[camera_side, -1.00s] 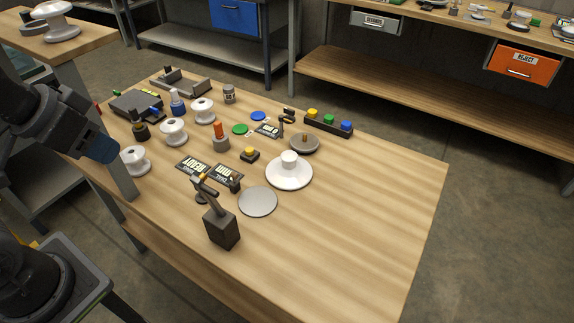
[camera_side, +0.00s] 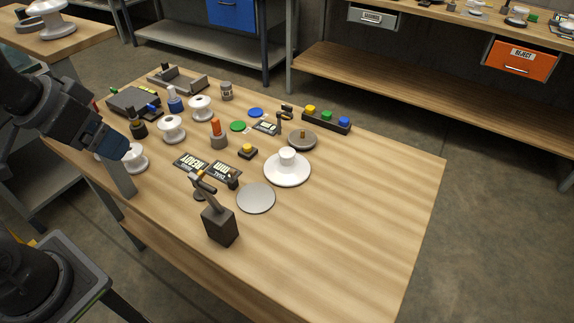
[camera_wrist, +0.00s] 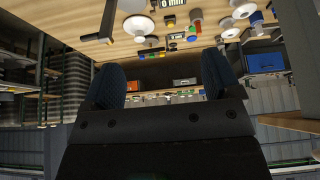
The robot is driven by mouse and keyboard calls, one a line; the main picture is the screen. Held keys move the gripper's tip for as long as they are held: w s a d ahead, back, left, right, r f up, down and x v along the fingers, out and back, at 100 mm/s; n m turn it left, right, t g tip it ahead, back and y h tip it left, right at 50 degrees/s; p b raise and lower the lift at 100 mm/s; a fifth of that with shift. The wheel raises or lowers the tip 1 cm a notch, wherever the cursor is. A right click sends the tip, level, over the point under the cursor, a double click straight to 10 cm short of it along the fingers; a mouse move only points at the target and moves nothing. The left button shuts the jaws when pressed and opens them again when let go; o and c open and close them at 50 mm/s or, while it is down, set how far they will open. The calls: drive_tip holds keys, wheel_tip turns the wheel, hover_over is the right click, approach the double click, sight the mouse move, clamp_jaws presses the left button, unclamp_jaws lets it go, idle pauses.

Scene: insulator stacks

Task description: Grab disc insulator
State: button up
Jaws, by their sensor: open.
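The disc insulator (camera_side: 288,170), a wide white disc with a raised centre, lies flat on the wooden table right of the middle in the side view. My gripper (camera_side: 113,150), with blue fingers, hangs at the table's left edge, well left of the disc insulator and apart from it. In the wrist view my gripper (camera_wrist: 161,86) shows two dark blue fingers spread apart with nothing between them. Pale discs show small at the top of the wrist view; I cannot tell for sure which is the disc insulator.
White spool insulators (camera_side: 172,128) stand at the left; one (camera_side: 135,158) is partly covered by my gripper. A gauge stand (camera_side: 219,226) and a flat grey disc (camera_side: 256,198) lie in front of the disc insulator. A button strip (camera_side: 327,121) is behind. The table's right side is clear.

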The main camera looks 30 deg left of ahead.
drive_tip(key=w+d, duration=0.2)
drive_tip(key=w, duration=1)
drive_tip(key=n+g, duration=0.1)
drive_tip(key=n, duration=0.1)
hover_over(286, 153)
drive_tip(key=s, duration=0.5)
wheel_tip(286, 153, down, 14)
drive_tip(key=shift+y, duration=0.4)
drive_tip(key=x, duration=0.8)
drive_tip(key=shift+w+d+f, duration=0.15)
drive_tip(key=shift+d+f, duration=0.1)
drive_tip(key=shift+d, duration=0.05)
drive_tip(key=shift+x, duration=2.9)
drive_tip(key=shift+d, duration=0.1)
drive_tip(key=c, duration=1.5)
clamp_jaws()
